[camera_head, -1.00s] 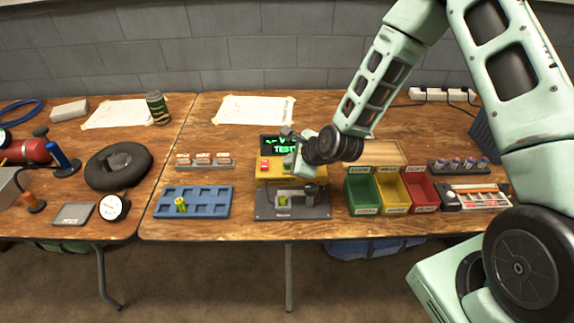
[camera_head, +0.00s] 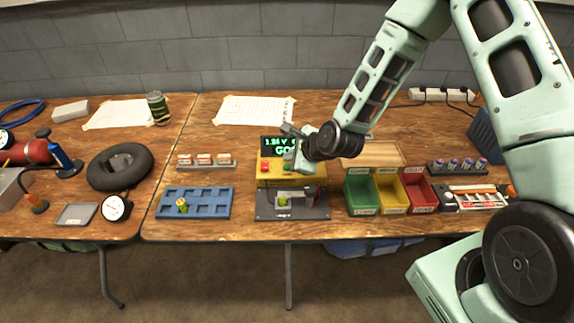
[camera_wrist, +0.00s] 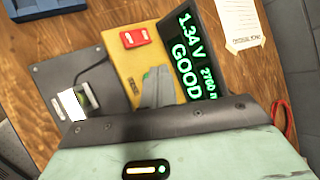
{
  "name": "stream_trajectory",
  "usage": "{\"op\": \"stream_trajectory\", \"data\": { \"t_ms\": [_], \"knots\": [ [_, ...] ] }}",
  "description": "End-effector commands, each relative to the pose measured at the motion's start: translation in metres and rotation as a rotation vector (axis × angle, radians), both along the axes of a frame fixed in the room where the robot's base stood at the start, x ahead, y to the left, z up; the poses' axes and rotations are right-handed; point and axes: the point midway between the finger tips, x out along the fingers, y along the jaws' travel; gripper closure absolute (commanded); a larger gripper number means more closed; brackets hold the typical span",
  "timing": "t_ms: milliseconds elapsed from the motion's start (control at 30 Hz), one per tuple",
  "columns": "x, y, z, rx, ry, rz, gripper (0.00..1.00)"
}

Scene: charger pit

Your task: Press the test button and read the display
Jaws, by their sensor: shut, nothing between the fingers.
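The tester is a yellow box (camera_head: 265,178) with a dark display (camera_head: 272,143) standing at its back. In the wrist view the display (camera_wrist: 185,50) reads "1.34 V" and "GOOD" in green; a smaller figure starting with 2 is partly unclear. A red block (camera_wrist: 135,37) sits on the yellow face. My gripper (camera_wrist: 158,82) is shut and empty, its fingertips at the yellow face beside a bit of green, probably the test button, mostly hidden. Whether they touch it I cannot tell. A green cell (camera_head: 283,201) lies in the grey cradle (camera_head: 262,212) in front.
A blue tray (camera_head: 222,203) with one green-yellow cell (camera_head: 182,205) lies left of the tester. Green (camera_head: 361,195), yellow (camera_head: 392,193) and red bins (camera_head: 420,193) stand close on the right. A paper sheet (camera_head: 250,109) lies behind.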

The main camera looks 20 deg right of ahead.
Motion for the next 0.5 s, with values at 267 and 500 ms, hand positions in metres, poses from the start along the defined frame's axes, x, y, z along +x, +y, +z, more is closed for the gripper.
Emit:
{"op": "stream_trajectory", "data": {
  "t_ms": [267,500],
  "knots": [
    [0.000,0.000,0.027,0.000,-0.001,-0.001,1.00],
    [0.000,0.000,0.048,0.000,0.000,0.000,1.00]
  ]
}}
